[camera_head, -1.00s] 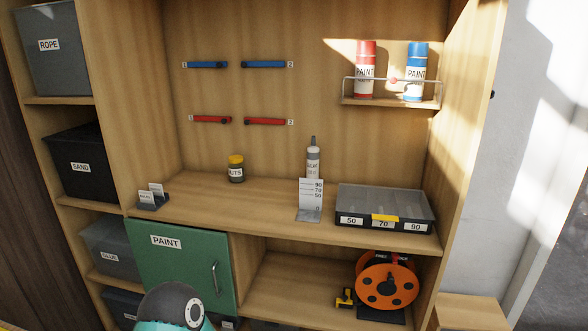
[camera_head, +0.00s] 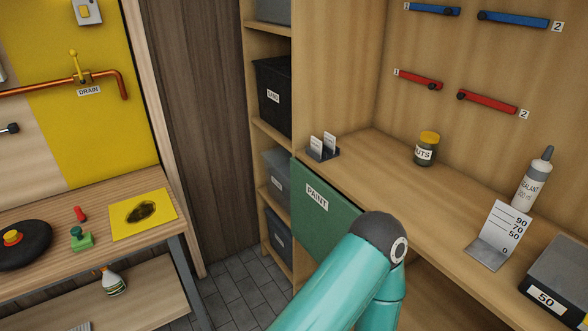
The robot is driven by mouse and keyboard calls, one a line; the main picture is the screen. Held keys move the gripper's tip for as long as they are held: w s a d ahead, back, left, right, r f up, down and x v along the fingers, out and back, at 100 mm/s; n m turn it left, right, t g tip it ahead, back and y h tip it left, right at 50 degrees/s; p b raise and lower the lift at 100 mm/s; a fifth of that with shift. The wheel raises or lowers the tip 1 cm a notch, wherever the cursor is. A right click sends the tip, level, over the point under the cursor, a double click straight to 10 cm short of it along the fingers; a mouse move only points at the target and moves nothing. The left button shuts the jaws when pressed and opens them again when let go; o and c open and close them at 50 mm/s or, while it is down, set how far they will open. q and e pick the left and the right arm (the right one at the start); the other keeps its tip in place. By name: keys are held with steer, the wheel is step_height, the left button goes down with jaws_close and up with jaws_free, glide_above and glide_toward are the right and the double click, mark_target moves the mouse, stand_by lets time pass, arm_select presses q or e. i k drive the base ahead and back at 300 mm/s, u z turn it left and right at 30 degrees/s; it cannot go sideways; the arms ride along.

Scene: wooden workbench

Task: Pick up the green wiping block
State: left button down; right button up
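The green wiping block (camera_head: 81,239) sits on the wooden bench top at the left, with a knob-like raised part on its top. It stands between a black round object and a yellow sheet with a dark stain. A teal arm link of mine shows at the bottom middle, in front of the shelf unit and well to the right of the block. Neither gripper is in view.
The yellow sheet (camera_head: 143,214), a red small object (camera_head: 80,214) and a black round object (camera_head: 24,244) lie near the block. A spray bottle (camera_head: 113,284) lies on the lower shelf. The green PAINT door (camera_head: 322,207) and cabinet stand right; tiled floor lies between.

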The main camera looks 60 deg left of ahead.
mark_target(80, 241)
steer(key=z, duration=0.35)
steer(key=i, duration=0.2)
steer(key=u, duration=2.5)
steer(key=i, duration=0.15)
steer(key=u, duration=1.65)
steer(key=k, duration=0.4)
steer(key=u, duration=0.4)
steer(key=i, duration=1.45)
steer(key=z, duration=0.45)
